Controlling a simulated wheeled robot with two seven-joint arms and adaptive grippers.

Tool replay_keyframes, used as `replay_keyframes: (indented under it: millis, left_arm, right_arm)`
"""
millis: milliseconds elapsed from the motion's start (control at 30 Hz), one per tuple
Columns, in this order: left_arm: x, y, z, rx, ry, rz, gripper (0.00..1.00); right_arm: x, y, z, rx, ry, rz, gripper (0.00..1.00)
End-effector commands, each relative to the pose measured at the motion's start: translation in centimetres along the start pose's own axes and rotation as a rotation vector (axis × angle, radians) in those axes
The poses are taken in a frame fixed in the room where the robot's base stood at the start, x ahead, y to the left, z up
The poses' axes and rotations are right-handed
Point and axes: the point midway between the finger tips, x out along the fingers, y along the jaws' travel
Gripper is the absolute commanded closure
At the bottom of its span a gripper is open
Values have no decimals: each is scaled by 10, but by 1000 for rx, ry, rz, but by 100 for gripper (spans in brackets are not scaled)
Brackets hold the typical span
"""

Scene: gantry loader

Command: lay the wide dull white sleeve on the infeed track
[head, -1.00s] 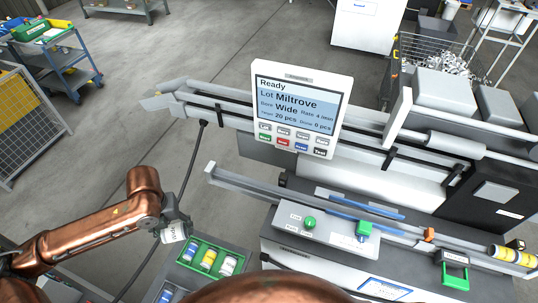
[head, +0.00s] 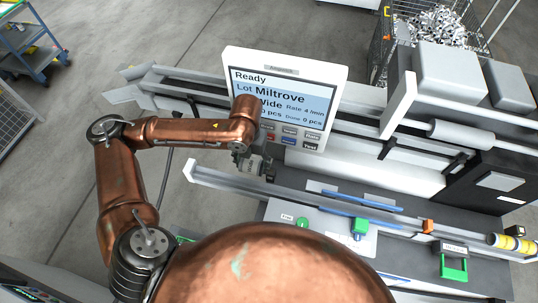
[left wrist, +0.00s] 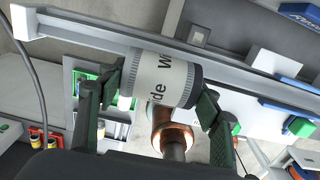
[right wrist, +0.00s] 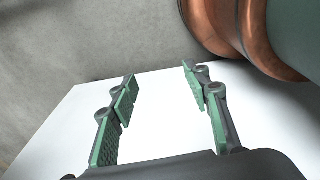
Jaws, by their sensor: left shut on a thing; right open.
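My left gripper (head: 250,165) is shut on the wide dull white sleeve (left wrist: 165,78), which has dark grey ends and "Wide" lettering. In the left wrist view its fingers grip the sleeve at both ends. In the head view the sleeve is small and partly hidden by the gripper, near the left part of a long grey track (head: 290,198). The track also passes behind the sleeve in the left wrist view (left wrist: 90,35); I cannot tell whether they touch. My right gripper (right wrist: 160,90) is open and empty, over a plain white surface.
A display panel (head: 300,85) reading "Ready, Lot Miltrove" stands behind the track, partly covered by my left arm. Yellow-banded sleeves (head: 512,243) lie at the track's right end.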

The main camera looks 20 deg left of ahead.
Motion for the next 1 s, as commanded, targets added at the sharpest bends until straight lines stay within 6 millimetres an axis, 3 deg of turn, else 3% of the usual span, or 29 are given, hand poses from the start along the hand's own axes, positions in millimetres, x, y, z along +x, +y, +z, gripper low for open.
replay_keyframes:
  millis: [200, 500, 733, 1000]
  left_arm:
    - [15, -4, 2, 9, 4, 1, 80]
    - [49, -5, 4, 11, 3, 0, 80]
    - [76, -4, 4, 10, 1, 0, 80]
    - [96, -3, 3, 9, 3, 1, 80]
  right_arm:
    - [0, 3, -10, -3, 12, 3, 53]
    - [3, 0, 20, 4, -23, 1, 53]
    - [35, 1, 11, 1, -9, 2, 53]
    - [38, -1, 10, 2, -6, 1, 53]
